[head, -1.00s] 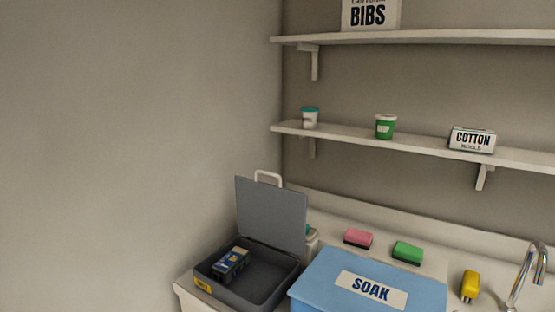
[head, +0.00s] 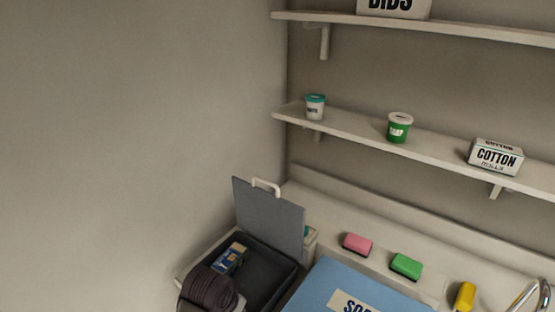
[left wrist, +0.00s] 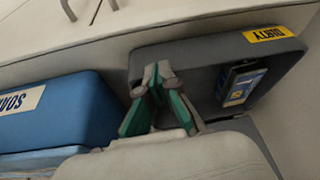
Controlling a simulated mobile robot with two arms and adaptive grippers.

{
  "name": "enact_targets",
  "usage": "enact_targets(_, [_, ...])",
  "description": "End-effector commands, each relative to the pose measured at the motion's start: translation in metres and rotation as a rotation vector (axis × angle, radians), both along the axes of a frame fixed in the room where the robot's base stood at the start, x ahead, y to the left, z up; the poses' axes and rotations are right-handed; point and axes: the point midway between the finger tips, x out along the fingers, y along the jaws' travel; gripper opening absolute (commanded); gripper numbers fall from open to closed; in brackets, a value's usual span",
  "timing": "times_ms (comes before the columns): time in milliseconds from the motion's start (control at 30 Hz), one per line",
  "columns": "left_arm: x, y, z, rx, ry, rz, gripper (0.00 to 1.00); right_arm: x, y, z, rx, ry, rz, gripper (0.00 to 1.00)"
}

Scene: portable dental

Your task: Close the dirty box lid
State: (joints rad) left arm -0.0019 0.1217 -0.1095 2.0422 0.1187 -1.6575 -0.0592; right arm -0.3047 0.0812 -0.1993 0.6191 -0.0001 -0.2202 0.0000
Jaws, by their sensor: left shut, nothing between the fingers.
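The dark grey dirty box (head: 268,284) stands open on the counter at the lower middle of the head view. Its grey lid (head: 268,219) stands raised at the back, with a white handle (head: 266,187) on top. A dark blue and yellow item (head: 231,258) lies inside. In the left wrist view the box (left wrist: 190,62) shows its yellow DIRTY label (left wrist: 269,34). My left gripper (left wrist: 156,72) is shut and empty, in front of the box in that view. In the head view my dark left arm (head: 208,290) covers the box's front left part. My right gripper is not in view.
A blue SOAK box (head: 350,285) stands close to the right of the dirty box. Pink (head: 357,244), green (head: 406,266) and yellow (head: 465,296) sponges lie behind it, near a tap (head: 540,297). A wall is close on the left.

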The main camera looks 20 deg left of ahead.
Motion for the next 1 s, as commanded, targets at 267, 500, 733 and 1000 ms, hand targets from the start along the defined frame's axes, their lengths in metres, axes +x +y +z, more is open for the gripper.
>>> enact_targets(267, [0.069, 0.003, 0.042, -0.008, -0.029, -0.018, 0.0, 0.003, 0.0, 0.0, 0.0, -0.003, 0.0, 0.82])
enact_targets(500, [0.153, 0.006, 0.133, -0.028, -0.074, -0.051, 0.0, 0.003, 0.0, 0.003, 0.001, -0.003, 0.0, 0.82])
enact_targets(733, [0.212, 0.009, 0.256, -0.059, -0.116, -0.101, 0.0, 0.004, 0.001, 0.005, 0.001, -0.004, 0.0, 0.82])
enact_targets(1000, [0.228, 0.009, 0.328, -0.077, -0.138, -0.134, 0.0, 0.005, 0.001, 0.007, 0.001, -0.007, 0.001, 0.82])
